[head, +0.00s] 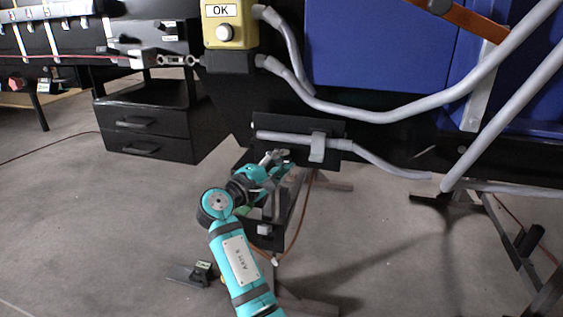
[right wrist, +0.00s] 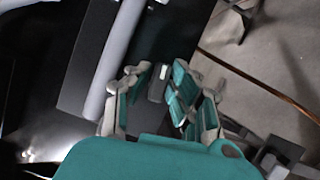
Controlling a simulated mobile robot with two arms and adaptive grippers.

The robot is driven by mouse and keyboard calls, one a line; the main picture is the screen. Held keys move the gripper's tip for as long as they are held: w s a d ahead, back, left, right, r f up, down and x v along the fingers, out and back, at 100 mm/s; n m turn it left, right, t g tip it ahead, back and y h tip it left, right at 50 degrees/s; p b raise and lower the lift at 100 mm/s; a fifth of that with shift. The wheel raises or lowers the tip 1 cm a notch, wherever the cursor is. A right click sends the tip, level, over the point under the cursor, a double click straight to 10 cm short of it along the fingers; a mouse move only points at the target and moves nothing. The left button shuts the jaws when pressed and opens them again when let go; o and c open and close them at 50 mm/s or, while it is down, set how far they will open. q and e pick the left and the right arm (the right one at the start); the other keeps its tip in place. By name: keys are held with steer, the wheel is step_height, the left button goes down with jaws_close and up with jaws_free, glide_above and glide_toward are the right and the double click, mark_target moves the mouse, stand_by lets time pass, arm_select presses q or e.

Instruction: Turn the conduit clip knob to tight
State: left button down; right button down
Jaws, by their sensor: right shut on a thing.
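The grey conduit (head: 285,138) runs across a black plate (head: 265,122) and through a light grey clip (head: 317,147). My right gripper (head: 277,156) is at the plate, just below the conduit and left of the clip. In the right wrist view its fingers (right wrist: 158,80) stand on both sides of a small dark knob (right wrist: 156,94) with a pale mark on top and are shut on it. The conduit (right wrist: 118,55) passes left of the fingers there. In the head view the gripper hides the knob, and I cannot read its setting. My left gripper is not in view.
A yellow box (head: 230,28) marked OK, with a white button, is above the plate. More grey conduit (head: 385,114) bends across the right side. A black drawer unit (head: 148,130) stands at the left. A thin orange cable (head: 300,212) hangs below the plate.

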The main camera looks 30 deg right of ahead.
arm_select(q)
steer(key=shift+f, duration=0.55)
arm_select(e)
steer(key=shift+f+m, duration=0.15)
steer(key=shift+m, duration=0.65)
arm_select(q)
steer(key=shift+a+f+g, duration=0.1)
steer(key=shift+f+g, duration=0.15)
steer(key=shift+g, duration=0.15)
arm_select(e)
steer(key=shift+y, duration=0.3)
steer(key=c, duration=1.3)
jaws_free()
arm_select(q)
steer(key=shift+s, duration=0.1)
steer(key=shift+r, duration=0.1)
